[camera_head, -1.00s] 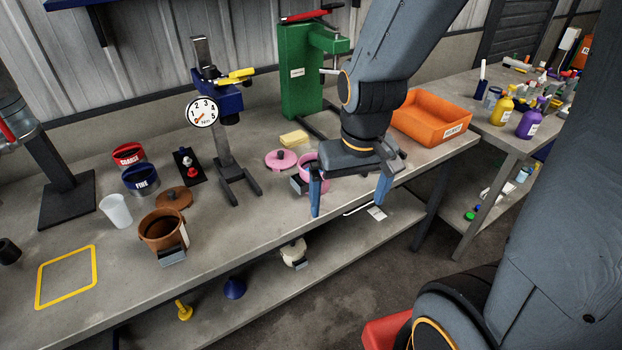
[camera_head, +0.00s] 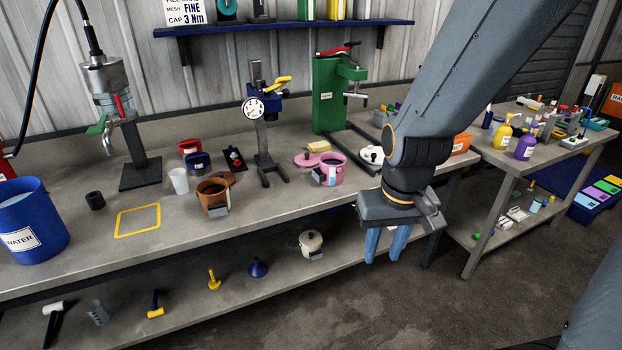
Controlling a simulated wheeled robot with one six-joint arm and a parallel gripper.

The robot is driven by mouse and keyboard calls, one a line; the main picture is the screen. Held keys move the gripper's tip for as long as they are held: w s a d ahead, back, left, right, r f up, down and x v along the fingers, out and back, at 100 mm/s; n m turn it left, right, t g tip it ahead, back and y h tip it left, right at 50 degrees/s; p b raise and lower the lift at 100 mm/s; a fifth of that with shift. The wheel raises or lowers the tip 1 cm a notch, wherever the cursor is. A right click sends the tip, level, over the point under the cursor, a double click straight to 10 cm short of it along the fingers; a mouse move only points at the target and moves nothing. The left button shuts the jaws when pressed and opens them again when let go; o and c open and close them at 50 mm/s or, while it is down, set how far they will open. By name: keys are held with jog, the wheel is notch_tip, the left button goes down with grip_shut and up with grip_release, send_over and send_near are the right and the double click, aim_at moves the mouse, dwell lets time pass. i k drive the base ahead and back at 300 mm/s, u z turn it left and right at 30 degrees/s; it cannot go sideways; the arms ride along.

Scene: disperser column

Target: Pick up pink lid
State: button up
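The pink lid (camera_head: 304,160), with a dark knob, lies flat on the bench. It is just left of the pink pot (camera_head: 331,171), which stands open and partly overlaps its right side in the view. My gripper (camera_head: 384,258) hangs in front of the bench's front edge, to the right of and nearer than the pink pot, apart from the lid. Its two blue fingers point down with a narrow gap between them, and nothing shows between them.
A white lid (camera_head: 371,155) lies right of the pink pot. A gauge stand (camera_head: 264,150) is left of the pink lid, a green press (camera_head: 327,100) behind. A brown pot (camera_head: 213,196) stands farther left.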

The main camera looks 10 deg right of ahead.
aim_at(306, 159)
jog(key=u, duration=0.7)
jog(key=i, duration=1.25)
jog(key=z, duration=0.85)
jog(key=i, duration=0.55)
